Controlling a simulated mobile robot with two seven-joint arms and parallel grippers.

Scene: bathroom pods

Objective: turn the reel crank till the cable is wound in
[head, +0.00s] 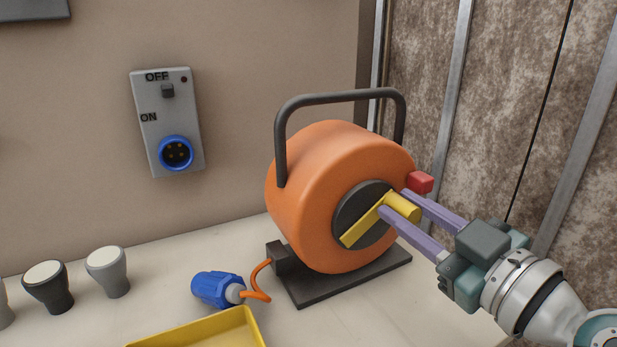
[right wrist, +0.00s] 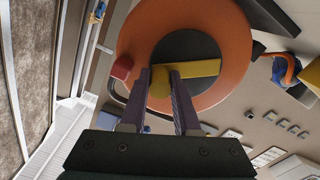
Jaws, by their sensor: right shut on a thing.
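The orange cable reel (head: 315,170) stands on a dark base on the counter, with a black carrying handle over it. Its yellow crank (head: 360,228) lies across the dark hub, and the crank knob (head: 402,207) points toward my right gripper (head: 393,201). The right gripper's purple fingers are shut on the knob; the right wrist view also shows the crank (right wrist: 200,69) at the fingertips. A short orange cable (head: 258,284) runs from the dark outlet box at the base to a blue plug (head: 217,289) lying on the counter. My left gripper is out of view.
A grey wall socket box (head: 167,122) with a blue socket and OFF and ON marks is behind. A red block (head: 420,182) sits at the reel's right side. A yellow tray (head: 200,332) and grey knobs (head: 107,271) are at the front left. A panelled wall stands close right.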

